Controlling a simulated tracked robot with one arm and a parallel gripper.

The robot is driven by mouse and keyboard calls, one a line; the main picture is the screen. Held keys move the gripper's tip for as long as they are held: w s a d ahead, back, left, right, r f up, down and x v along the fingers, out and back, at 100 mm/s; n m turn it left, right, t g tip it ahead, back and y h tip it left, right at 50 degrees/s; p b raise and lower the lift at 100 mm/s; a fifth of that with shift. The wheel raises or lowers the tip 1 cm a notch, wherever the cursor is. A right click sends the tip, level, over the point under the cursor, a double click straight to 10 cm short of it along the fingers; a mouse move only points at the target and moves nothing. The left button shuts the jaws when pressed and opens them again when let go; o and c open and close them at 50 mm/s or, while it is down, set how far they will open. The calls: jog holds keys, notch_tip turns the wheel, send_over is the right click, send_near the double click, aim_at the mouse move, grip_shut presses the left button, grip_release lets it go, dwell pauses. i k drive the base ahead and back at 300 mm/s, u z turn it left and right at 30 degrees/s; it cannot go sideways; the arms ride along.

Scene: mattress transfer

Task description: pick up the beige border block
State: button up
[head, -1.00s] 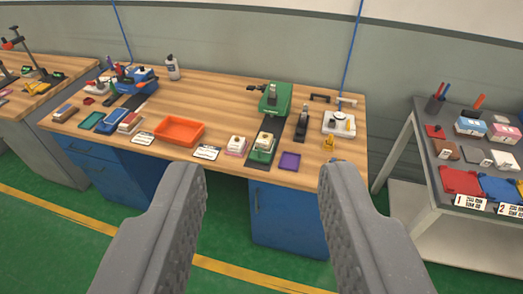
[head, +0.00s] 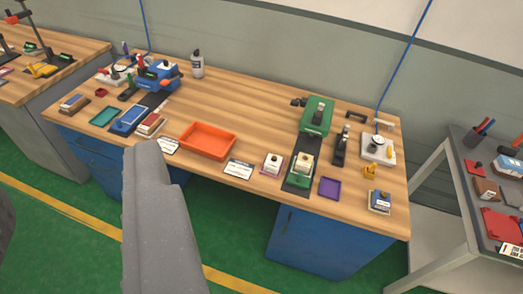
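I cannot tell for sure which piece is the beige border block. A small cream-coloured block (head: 303,163) sits on the green fixture at the bench's front right. A pale block with a pinkish base (head: 272,164) stands just left of it. At the left, a brown-and-pale block (head: 74,103) and a reddish-brown block with a pale top (head: 150,124) lie near the front edge.
The wooden bench (head: 240,100) carries an orange tray (head: 208,139), a blue machine (head: 158,76), a green machine (head: 316,115), a purple tray (head: 329,187) and a bottle (head: 197,64). A grey side table (head: 462,148) stands at right. The bench's middle back is clear.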

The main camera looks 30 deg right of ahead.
aim_at(303, 166)
jog(key=z, duration=0.05)
jog(key=i, duration=1.25)
jog(key=z, duration=0.8)
